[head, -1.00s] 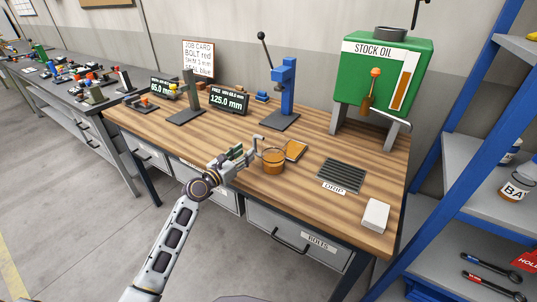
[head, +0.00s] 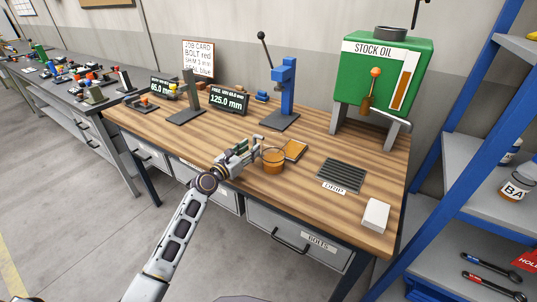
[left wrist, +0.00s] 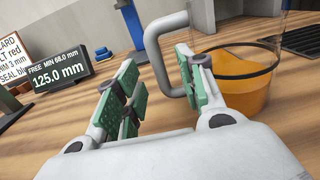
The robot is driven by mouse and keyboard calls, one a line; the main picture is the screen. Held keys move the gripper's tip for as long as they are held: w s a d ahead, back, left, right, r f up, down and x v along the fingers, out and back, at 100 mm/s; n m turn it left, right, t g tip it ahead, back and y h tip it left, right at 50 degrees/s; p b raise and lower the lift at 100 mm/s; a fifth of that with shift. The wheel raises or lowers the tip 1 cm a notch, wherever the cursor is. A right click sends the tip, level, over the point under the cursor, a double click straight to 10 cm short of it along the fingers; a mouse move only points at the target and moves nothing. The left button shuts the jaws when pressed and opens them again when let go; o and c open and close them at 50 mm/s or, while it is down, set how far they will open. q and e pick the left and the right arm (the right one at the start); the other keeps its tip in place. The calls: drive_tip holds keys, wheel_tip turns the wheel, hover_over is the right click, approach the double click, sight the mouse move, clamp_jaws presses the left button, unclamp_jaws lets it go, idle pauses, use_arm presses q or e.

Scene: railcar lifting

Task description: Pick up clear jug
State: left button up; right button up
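The clear jug (head: 273,162) stands upright on the wooden bench near its front edge, partly filled with orange liquid. In the left wrist view the jug (left wrist: 240,88) is at the right, its upper part cut off by the frame. Its grey loop handle (left wrist: 154,48) points left, toward my gripper. My left gripper (head: 250,150) is just left of the jug. Its green-padded fingers are apart (left wrist: 156,65), with the outer bar of the handle showing in the gap between them. I cannot tell whether the right finger touches the handle. My right gripper is not in view.
An orange flat block (head: 296,150) lies right behind the jug. A drip grate (head: 342,175) and a white block (head: 375,215) are to the right. The green stock oil tank (head: 378,75) and a blue press (head: 285,90) stand behind. Bare wood surrounds the jug's front.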

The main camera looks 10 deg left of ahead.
use_arm(q)
drive_tip(key=shift+x, duration=2.1)
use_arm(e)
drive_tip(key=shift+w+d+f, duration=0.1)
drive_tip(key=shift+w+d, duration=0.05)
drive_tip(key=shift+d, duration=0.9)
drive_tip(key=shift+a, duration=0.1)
